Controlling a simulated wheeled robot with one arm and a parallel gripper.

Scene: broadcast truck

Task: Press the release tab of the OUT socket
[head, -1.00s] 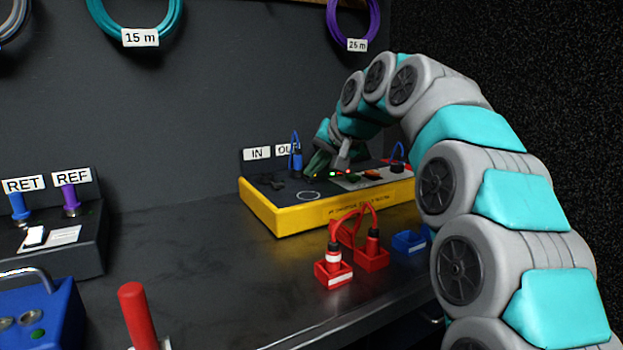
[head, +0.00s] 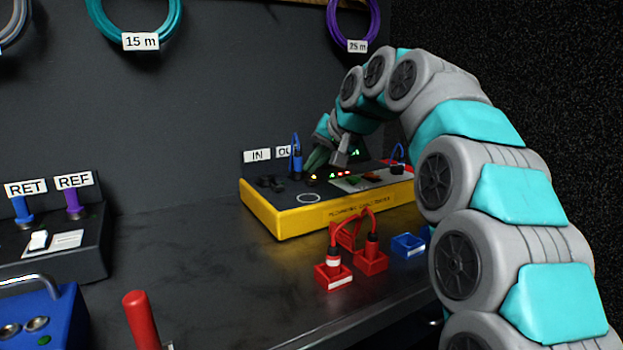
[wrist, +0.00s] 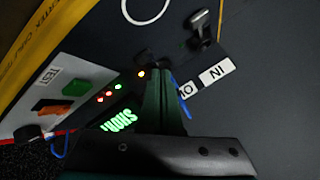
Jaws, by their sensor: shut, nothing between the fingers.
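The yellow-sided tester box (head: 325,214) stands on the bench with its dark top facing up. The OUT label (head: 285,152) is on the wall strip behind it, partly covered by a blue plug (head: 296,160). My gripper (head: 309,168) is shut and empty, low over the box top. In the wrist view my gripper (wrist: 153,72) points at a small dark part (wrist: 148,58) on the top, near the OUT label (wrist: 185,90). The fingers hide most of that spot, so I cannot tell whether they touch a tab. A metal latch-like part (wrist: 201,25) lies nearer the IN label (wrist: 215,73).
Red connectors (head: 370,259) with looped cable and a blue holder (head: 408,244) stand in front of the box. Beside my fingers are small lights, a green lit display (wrist: 118,121) and a green button (wrist: 80,84).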

